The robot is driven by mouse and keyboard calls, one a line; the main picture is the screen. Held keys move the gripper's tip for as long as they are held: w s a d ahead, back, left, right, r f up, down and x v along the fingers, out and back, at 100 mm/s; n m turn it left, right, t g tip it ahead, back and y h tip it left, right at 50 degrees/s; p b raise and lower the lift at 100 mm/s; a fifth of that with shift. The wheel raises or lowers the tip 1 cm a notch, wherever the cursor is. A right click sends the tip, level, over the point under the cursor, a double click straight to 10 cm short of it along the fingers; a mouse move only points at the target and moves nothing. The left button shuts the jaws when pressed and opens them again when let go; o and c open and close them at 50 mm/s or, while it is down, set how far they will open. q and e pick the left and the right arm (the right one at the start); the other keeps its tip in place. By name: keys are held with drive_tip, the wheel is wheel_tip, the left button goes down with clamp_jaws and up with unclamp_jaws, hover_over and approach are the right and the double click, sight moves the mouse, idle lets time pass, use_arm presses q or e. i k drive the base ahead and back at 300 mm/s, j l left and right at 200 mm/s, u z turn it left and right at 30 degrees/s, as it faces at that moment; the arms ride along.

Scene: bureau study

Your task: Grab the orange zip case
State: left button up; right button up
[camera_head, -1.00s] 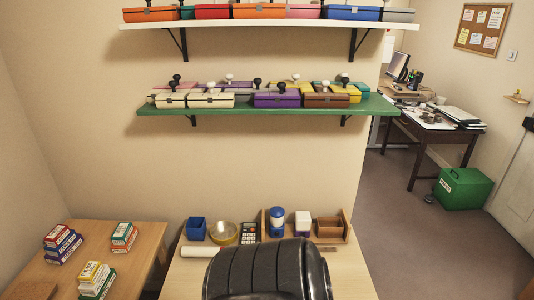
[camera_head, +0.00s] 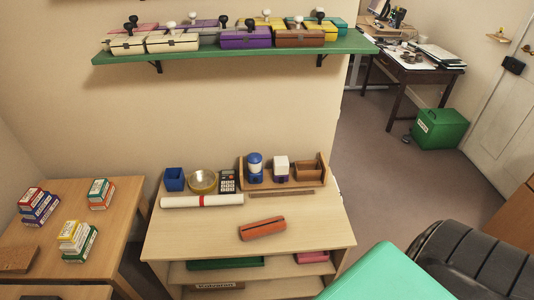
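The orange zip case (camera_head: 263,229) lies on the front half of the light wooden desk top (camera_head: 190,240), slightly tilted in the picture. Nothing touches it, and bare wood is around it. Neither of my grippers shows in the head view. A black ribbed part and a green panel at the lower right cover that corner of the view.
Behind the case lie a white rolled paper (camera_head: 215,201) with a red band, a blue cup (camera_head: 174,179), a bowl (camera_head: 203,181), a calculator (camera_head: 228,181) and a wooden organizer (camera_head: 304,173). A green shelf (camera_head: 190,53) holds boxes above. Left, a table (camera_head: 120,210) bears stacked small boxes.

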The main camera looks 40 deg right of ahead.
sight(275, 225)
drive_tip(key=z, duration=1.1)
